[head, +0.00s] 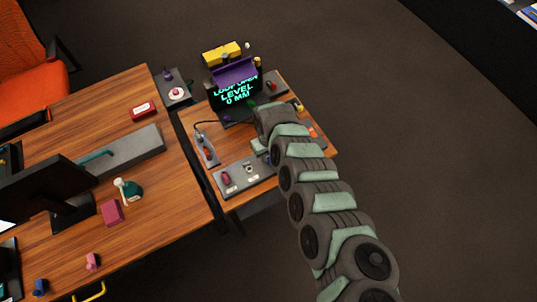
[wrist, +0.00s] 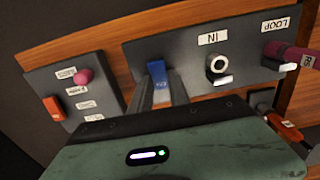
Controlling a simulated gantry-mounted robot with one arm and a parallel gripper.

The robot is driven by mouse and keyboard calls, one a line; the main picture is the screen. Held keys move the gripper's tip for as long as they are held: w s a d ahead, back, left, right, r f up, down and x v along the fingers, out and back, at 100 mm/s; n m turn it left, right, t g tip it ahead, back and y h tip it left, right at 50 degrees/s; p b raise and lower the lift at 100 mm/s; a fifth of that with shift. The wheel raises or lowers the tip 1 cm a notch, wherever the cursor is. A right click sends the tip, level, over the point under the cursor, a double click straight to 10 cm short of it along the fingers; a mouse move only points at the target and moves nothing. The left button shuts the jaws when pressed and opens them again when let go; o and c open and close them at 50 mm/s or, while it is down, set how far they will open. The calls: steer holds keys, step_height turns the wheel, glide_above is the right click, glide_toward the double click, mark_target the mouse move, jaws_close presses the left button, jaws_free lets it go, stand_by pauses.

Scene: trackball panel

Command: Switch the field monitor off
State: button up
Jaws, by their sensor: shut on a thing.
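The monitor (head: 240,90) stands at the back of the small wooden table in the head view, under a purple hood. Its screen is lit with cyan text reading a loop and level message. In the wrist view my gripper (wrist: 158,90) is shut on a small blue piece (wrist: 157,72) at the grey panel (wrist: 190,50). The blue piece is left of a round metal socket (wrist: 217,65) labelled IN. A magenta plug (wrist: 290,54) is at the label LOOP. In the head view my arm hides the gripper's fingertips.
A second grey panel (wrist: 100,105) carries an orange switch (wrist: 53,108), a pink knob (wrist: 84,76) and small labels. An orange piece (wrist: 285,127) is at lower right.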

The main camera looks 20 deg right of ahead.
jaws_close()
steer(key=p, duration=0.3)
steer(key=shift+s+r, duration=0.1)
steer(key=shift+r, duration=0.25)
steer(key=t+p, duration=0.1)
steer(key=p, duration=0.2)
steer(key=shift+s+r, duration=0.1)
steer(key=p, duration=0.1)
steer(key=t+p, duration=0.1)
steer(key=p, duration=0.1)
steer(key=shift+s+f, duration=0.25)
steer(key=shift+f+t+p, duration=0.15)
steer(key=shift+t+p, duration=0.35)
steer(key=shift+t, duration=0.1)
steer(key=o, duration=0.9)
jaws_free()
